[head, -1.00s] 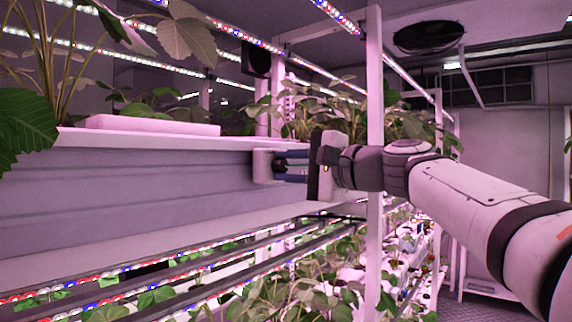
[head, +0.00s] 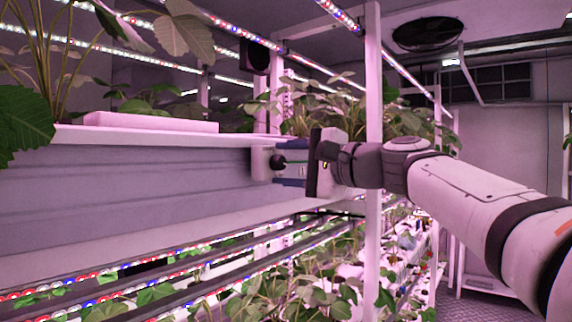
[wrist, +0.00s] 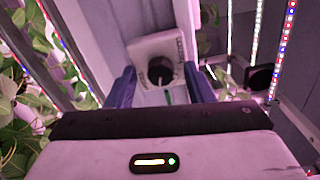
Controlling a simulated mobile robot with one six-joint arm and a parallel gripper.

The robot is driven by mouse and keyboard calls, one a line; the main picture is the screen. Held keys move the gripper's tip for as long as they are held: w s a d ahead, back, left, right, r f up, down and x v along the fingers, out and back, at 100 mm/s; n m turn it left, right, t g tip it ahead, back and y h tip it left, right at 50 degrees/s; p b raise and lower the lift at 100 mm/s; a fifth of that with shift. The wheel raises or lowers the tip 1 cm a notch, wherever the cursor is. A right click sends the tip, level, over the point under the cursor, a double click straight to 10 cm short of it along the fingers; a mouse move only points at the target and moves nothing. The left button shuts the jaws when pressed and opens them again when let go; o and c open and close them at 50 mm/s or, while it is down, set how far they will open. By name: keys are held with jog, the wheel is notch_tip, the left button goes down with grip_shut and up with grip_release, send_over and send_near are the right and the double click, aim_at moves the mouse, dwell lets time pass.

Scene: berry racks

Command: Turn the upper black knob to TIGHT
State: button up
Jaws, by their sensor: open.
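A round black knob (head: 277,161) sits on a pale housing (head: 259,163) at the end of the long grey trough. In the wrist view the same knob (wrist: 160,71) is dark, on a white housing (wrist: 148,47) with small dark lettering too blurred to read. My gripper (head: 284,163) is open, one blue finger above the knob and one below it. In the wrist view its blue fingers (wrist: 160,76) stand on either side of the knob, with gaps. The knob's setting cannot be read. Only one knob shows.
The grey trough (head: 130,190) runs along the left, with a white shelf edge (head: 150,136) above it. A white rack post (head: 374,230) stands close by my wrist. Leafy plants (head: 320,270) and LED strips (head: 180,275) fill the tier below.

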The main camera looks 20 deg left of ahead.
jog(key=shift+d, duration=0.3)
jog(key=b+v, duration=0.2)
jog(key=v, duration=0.5)
jog(key=shift+s+d, duration=0.1)
jog(key=shift+s, duration=0.05)
jog(key=d+f+h, duration=0.4)
jog(key=f+h, duration=0.1)
jog(key=f, duration=1)
jog(key=s+d+f+n+g+h, duration=0.1)
jog(key=s+d+f+h, duration=0.3)
jog(key=f, duration=0.7)
jog(key=s+d+f+n+g+h, duration=0.1)
jog(key=s+d+f+n+h, duration=0.2)
jog(key=s+d+f, duration=0.4)
jog(key=s+d+f+n+g+h, duration=0.2)
jog(key=s+d+f+h, duration=0.2)
jog(key=f, duration=1.1)
jog(key=s+d, duration=0.2)
jog(key=d, duration=0.1)
jog(key=shift+d+h, duration=0.3)
jog(key=shift+d, duration=0.05)
jog(key=shift+f, duration=0.15)
